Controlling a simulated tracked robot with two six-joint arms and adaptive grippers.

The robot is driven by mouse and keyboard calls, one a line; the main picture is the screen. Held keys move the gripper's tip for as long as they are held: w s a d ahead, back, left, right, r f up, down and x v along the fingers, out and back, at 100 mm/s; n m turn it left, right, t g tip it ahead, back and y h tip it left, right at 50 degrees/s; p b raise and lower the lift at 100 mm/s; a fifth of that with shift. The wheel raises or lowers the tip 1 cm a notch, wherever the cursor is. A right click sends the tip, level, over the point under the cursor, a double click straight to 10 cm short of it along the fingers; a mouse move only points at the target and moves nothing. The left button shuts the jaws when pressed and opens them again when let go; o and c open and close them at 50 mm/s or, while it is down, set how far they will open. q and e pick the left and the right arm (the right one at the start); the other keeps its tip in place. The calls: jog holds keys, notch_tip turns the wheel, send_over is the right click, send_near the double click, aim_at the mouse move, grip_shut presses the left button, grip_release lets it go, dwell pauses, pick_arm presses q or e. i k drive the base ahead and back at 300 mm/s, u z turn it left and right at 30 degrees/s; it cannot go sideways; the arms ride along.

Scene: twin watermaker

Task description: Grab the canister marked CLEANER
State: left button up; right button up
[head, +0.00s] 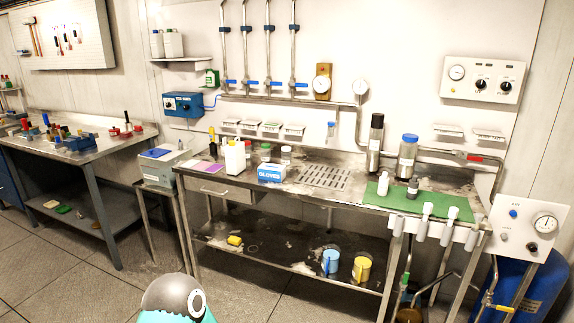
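No label reading CLEANER is legible at this size, so I cannot tell which container is the marked canister. A white canister (235,160) stands upright on the steel bench, left of the blue GLOVES box (271,173). A blue canister (330,261) and a yellow canister (361,269) stand on the bench's lower shelf. Neither of my grippers is in view; only a grey and teal part of mine shows at the bottom.
The steel bench (330,196) also carries a tall dark cylinder (375,146), a blue-capped cylinder (407,158) and a green mat (386,202). A grey box (163,172) stands to the left, and a blue tank (530,287) to the right. The floor in front is largely clear.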

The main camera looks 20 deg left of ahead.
aim_at(234, 152)
jog(key=z, duration=1.2)
jog(key=i, duration=0.15)
jog(key=u, duration=3.25)
jog(key=i, duration=0.25)
jog(key=z, duration=0.1)
jog(key=i, duration=3.5)
jog(key=z, duration=1.5)
